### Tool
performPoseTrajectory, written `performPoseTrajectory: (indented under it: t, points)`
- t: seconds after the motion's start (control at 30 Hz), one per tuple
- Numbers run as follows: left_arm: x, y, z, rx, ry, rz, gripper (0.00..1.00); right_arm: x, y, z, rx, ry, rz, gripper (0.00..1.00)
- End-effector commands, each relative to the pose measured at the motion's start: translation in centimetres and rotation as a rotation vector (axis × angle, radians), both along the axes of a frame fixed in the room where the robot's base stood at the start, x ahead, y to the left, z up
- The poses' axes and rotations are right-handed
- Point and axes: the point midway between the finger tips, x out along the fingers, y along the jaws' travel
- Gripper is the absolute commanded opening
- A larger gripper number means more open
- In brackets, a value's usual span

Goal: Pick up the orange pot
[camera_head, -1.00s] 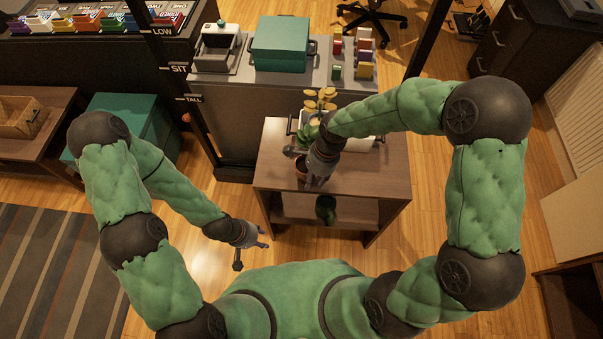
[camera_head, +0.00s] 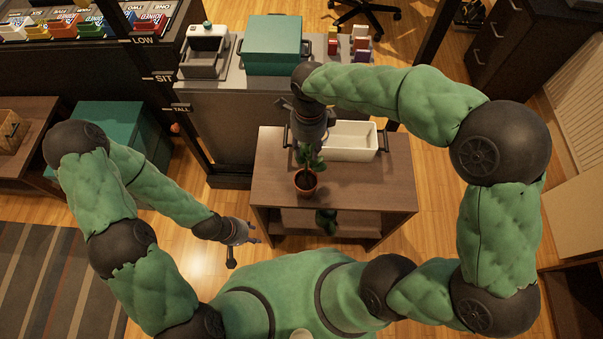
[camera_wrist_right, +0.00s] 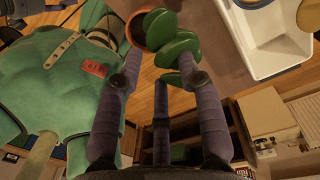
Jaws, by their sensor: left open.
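The orange pot (camera_head: 306,184) stands upright near the front of the small brown table (camera_head: 365,190), with a green plant (camera_head: 309,157) in it. In the right wrist view the orange pot (camera_wrist_right: 138,32) shows only partly, beyond green leaves (camera_wrist_right: 170,50). My right gripper (camera_head: 308,142) hangs over the plant, above and behind the pot; its fingertips are partly hidden by leaves. In the wrist view my right gripper (camera_wrist_right: 160,62) has its fingers apart, with leaves near the tips and the pot beyond them. My left gripper (camera_head: 250,234) is open and empty, left of the table's front.
A white rectangular planter (camera_head: 352,141) stands behind the pot on the table. A dark green object (camera_head: 326,220) sits on the lower shelf. A grey counter with a teal box (camera_head: 273,45) stands behind. Wooden floor (camera_head: 185,250) is clear at left.

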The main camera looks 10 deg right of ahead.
Motion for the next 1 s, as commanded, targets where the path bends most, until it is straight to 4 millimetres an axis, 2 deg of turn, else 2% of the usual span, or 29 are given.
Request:
performPoseTrajectory:
  t: [0.17,0.4,0.63,0.9,1.0]
  points:
    - [-0.2,0.0,-0.5,-0.001,0.004,-0.001,0.44,-0.1,0.0,-1.3,-0.004,0.002,-0.009,0.37]
    - [-0.2,0.0,-1.6,-0.001,0.003,-0.001,0.44,-0.3,0.1,-4.9,-0.003,0.001,-0.007,0.37]
    - [-0.2,0.0,-2.0,-0.001,0.003,-0.001,0.44,-0.4,0.2,-6.2,-0.002,0.000,-0.007,0.37]
    - [-0.2,0.0,-3.7,-0.001,0.003,-0.001,0.44,-0.7,0.4,-9.9,-0.003,0.001,-0.006,0.37]
    - [-0.2,0.0,-3.9,-0.001,0.003,-0.001,0.44,-0.7,0.4,-10.6,-0.003,0.000,-0.006,0.37]
